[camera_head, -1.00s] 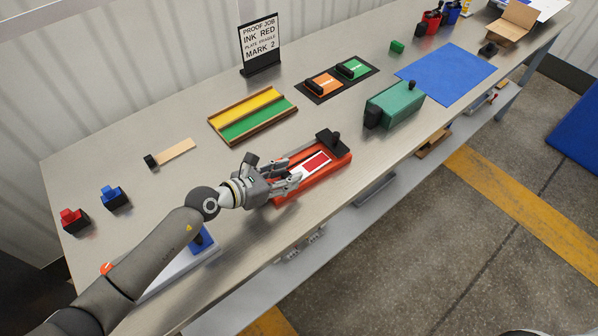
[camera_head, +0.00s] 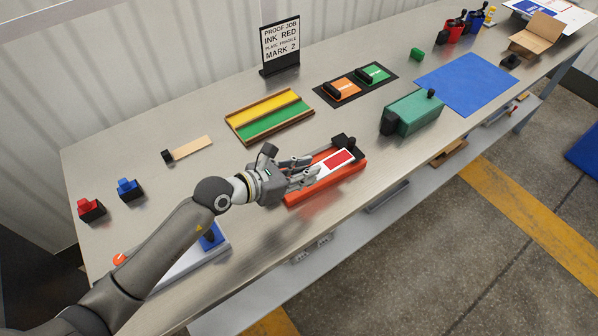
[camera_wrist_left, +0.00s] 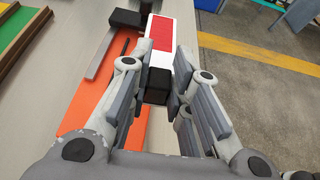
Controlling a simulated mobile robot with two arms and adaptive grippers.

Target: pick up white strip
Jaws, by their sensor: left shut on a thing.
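The white strip (camera_head: 322,170) has a red patch on its far part and a black block at its near end. My left gripper (camera_head: 303,178) is shut on it near that end. In the left wrist view the strip (camera_wrist_left: 181,55) runs away from the fingers, and its black end block (camera_wrist_left: 157,84) sits between the fingertips of the gripper (camera_wrist_left: 160,95). The strip is over the orange-red tray (camera_head: 340,182), which has a black clamp-like block at its far end. The strip appears slightly raised, but the gap is hard to judge. My right gripper is not in view.
A yellow and green tray (camera_head: 262,112) lies behind the gripper. A green box (camera_head: 414,112) stands to the right, with a blue mat (camera_head: 470,82) beyond. A wooden strip with a black end (camera_head: 190,148) lies to the left. The bench's front edge is close to the orange-red tray.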

